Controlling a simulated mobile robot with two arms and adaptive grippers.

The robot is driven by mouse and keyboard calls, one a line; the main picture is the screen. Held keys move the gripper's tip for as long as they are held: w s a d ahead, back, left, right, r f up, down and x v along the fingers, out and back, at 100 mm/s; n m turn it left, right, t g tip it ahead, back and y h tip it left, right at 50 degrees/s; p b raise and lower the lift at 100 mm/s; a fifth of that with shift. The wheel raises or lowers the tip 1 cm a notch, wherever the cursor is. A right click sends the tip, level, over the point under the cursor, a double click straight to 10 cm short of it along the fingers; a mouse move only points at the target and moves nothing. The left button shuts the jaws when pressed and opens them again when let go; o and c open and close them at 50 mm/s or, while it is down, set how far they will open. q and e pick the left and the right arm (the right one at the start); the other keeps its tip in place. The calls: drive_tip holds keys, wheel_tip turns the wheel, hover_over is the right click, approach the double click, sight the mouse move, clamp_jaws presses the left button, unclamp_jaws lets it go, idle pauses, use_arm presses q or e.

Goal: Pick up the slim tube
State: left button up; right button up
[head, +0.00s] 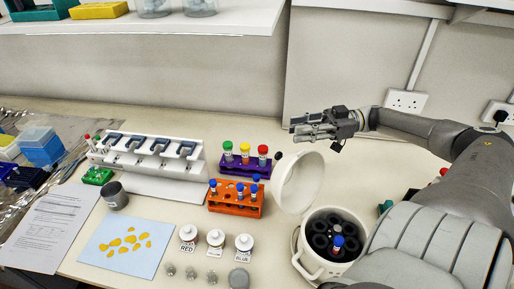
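Several capped tubes are in view, and I cannot tell for certain which is the slim tube. Thin tubes with red and green caps (92,140) stand at the far left by the white pipette stand (160,180). Blue-capped tubes (255,188) stand in an orange rack (235,209). Another blue-capped tube (338,243) stands in the open white centrifuge (312,265). My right gripper (300,128) is above the back of the bench, apart from all tubes; its finger gap is unclear. My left gripper is out of view.
The centrifuge lid (298,183) stands up between the racks and my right arm. A shelf (200,25) overhangs the back left.

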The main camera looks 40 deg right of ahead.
wheel_tip(320, 180, down, 15)
drive_tip(key=b, duration=1.4)
drive_tip(key=shift+f+b+x, duration=0.2)
drive_tip(key=shift+x, duration=2.5)
drive_tip(key=shift+f+b+x, duration=0.2)
drive_tip(key=shift+x, duration=2.5)
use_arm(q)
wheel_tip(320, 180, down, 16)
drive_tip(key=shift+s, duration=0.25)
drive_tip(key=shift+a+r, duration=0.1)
use_arm(e)
drive_tip(key=c, duration=0.4)
